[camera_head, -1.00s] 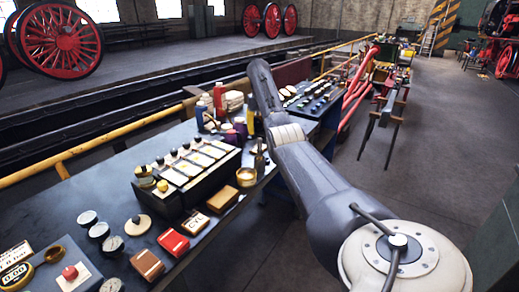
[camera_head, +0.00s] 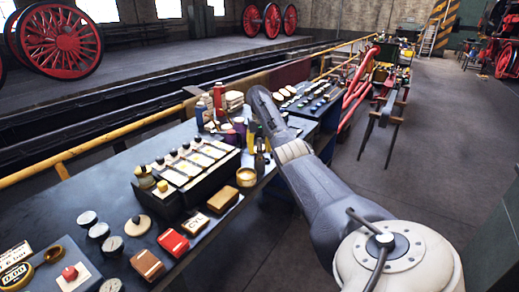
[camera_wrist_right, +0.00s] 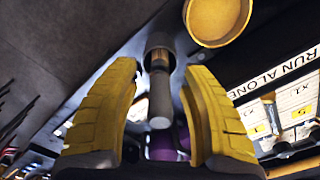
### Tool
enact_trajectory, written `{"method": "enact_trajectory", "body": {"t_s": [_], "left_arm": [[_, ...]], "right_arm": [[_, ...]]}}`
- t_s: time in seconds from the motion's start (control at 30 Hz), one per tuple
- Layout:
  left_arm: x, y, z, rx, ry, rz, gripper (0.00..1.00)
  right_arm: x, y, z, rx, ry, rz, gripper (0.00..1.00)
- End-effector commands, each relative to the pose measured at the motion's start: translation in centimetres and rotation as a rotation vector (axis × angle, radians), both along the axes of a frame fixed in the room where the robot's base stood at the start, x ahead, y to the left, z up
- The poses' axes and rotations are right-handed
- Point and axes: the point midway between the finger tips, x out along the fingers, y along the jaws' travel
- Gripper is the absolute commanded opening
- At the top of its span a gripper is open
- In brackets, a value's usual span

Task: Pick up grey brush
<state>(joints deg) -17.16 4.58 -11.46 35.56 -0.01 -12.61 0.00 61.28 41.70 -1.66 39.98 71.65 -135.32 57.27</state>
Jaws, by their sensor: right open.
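A slim grey cylinder with a dark collar, which I take for the grey brush (camera_wrist_right: 160,105), shows between the fingers in the right wrist view. In the head view it appears as a small dark upright shape (camera_head: 259,163) near the bench's right edge. My right gripper (camera_wrist_right: 161,72) is open. Its yellow fingers stand on either side of the brush, with visible gaps. In the head view the right gripper (camera_head: 259,142) is small and partly hidden by its own arm. My left gripper is in neither view.
A round brass tin (camera_head: 246,177) stands close to the brush. The black switch box (camera_head: 188,180) is to the left. Red (camera_head: 219,100) and blue bottles and purple items (camera_head: 239,125) stand behind.

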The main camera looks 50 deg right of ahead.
Motion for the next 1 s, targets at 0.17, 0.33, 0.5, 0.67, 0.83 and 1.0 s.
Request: {"method": "enact_trajectory", "body": {"t_s": [0.17, 0.33, 0.5, 0.67, 0.83, 1.0], "left_arm": [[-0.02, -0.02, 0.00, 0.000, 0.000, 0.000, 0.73], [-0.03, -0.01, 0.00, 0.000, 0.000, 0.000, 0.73], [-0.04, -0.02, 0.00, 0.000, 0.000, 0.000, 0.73], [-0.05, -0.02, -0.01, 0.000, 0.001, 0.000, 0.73], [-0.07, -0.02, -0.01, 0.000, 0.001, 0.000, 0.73], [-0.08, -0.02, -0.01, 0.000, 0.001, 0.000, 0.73]], "right_arm": [[0.00, -0.01, -0.39, 0.000, -0.001, 0.000, 0.45], [0.00, -0.01, -0.36, -0.001, -0.001, 0.000, 0.45], [0.00, -0.01, -0.34, -0.001, -0.001, 0.000, 0.26], [0.01, -0.01, -0.34, -0.001, -0.001, 0.000, 0.07], [0.01, -0.01, -0.33, -0.001, -0.001, 0.000, 0.00], [0.01, -0.01, -0.33, -0.001, -0.001, 0.000, 0.00]]}}
